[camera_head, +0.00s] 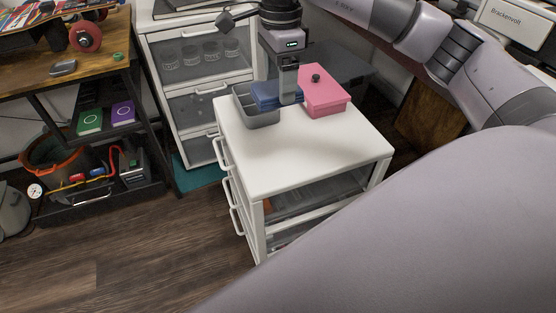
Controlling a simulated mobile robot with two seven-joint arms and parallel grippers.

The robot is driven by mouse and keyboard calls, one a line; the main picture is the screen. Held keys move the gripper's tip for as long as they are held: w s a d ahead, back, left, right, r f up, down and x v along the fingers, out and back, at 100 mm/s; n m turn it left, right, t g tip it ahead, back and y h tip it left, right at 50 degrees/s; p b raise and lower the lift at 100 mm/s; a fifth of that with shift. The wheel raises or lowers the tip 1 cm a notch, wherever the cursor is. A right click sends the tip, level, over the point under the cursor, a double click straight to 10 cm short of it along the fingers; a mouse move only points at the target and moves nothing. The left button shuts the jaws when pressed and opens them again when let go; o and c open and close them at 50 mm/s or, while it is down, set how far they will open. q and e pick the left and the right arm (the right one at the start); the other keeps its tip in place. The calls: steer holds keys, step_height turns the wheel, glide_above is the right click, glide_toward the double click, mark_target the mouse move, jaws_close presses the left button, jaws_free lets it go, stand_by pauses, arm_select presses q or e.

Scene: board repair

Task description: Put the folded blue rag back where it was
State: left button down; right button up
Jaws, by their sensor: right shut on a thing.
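The folded blue rag (266,96) is at the back of the white drawer cabinet's top (300,152), between a grey open bin and a pink box. My right gripper (289,99) comes down from above and is shut on the rag, covering part of its right side. The rag overlaps the grey bin (262,119) in the view; I cannot tell whether it rests on the bin's rim or hangs just above it. My left gripper is not in view.
The pink lidded box (330,102) with a dark knob stands just right of the rag. The front of the cabinet top is clear. A second drawer unit (196,43) stands behind, and a wooden bench (90,68) is at the left. My own arm fills the lower right.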

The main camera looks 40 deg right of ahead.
steer(key=b, duration=0.1)
glide_above(279, 162)
step_height(279, 162, down, 8)
step_height(279, 162, down, 6)
steer(key=shift+f+b, duration=0.2)
steer(key=shift+b, duration=0.3)
step_height(279, 162, down, 4)
steer(key=shift+f+b, duration=0.1)
steer(key=shift+b, duration=0.3)
steer(key=shift+f, duration=0.3)
steer(key=o, duration=0.9)
steer(key=shift+r, duration=0.1)
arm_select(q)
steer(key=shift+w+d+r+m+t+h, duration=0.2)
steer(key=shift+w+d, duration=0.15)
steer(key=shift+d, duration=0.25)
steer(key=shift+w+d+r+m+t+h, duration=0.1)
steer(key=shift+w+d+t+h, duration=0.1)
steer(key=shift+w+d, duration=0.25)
arm_select(e)
steer(key=shift+o, duration=0.2)
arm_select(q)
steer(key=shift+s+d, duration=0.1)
